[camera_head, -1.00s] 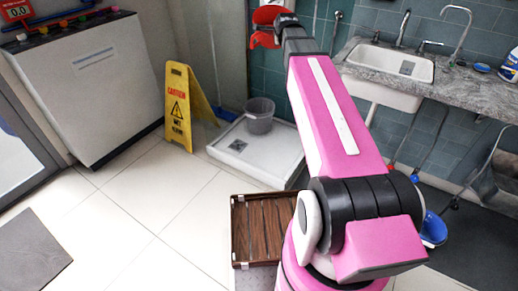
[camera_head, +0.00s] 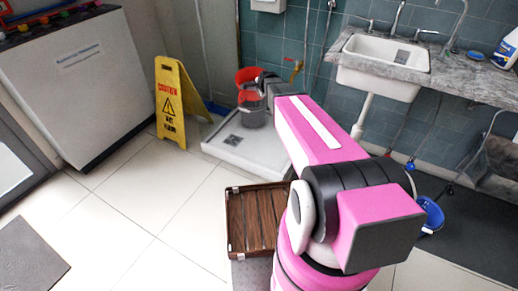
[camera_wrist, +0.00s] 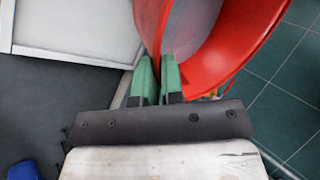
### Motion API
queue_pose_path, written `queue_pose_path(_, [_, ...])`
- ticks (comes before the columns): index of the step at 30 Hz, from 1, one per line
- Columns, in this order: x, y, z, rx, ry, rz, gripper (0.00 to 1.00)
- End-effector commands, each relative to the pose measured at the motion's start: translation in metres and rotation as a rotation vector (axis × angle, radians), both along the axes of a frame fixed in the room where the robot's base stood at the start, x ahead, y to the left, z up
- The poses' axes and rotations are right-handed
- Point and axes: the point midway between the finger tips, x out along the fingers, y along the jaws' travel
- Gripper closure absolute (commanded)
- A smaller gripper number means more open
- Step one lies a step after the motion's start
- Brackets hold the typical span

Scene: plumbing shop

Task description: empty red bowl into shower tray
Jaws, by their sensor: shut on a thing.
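My gripper (camera_wrist: 160,78) is shut on the rim of the red bowl (camera_wrist: 235,50), with its green fingers on either side of the wall in the wrist view. In the head view the red bowl (camera_head: 247,76) is at the end of my arm, tilted, above the back of the white shower tray (camera_head: 222,152). Part of the bowl is hidden behind my gripper (camera_head: 262,82). Whether anything is in the bowl cannot be told.
A grey bucket (camera_head: 253,118) stands in the shower tray below the bowl. A yellow caution sign (camera_head: 170,103) stands left of the tray. A brown slatted crate (camera_head: 256,222) is on the floor in front. A sink (camera_head: 385,60) is at the right.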

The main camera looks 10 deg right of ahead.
Motion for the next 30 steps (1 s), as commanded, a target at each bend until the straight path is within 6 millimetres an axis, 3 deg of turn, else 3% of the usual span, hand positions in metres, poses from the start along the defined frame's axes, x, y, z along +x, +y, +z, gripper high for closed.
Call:
queue_pose_path(1, [0.000, 0.002, -0.021, -0.002, 0.012, 0.008, 1.00])
queue_pose_path(11, [-0.021, 0.010, -0.144, -0.028, 0.093, 0.070, 1.00])
queue_pose_path(21, [-0.060, 0.016, -0.267, -0.053, 0.173, 0.131, 1.00])
queue_pose_path(27, [-0.080, 0.018, -0.313, -0.060, 0.202, 0.154, 1.00])
queue_pose_path(30, [-0.086, 0.019, -0.324, -0.064, 0.209, 0.161, 1.00])
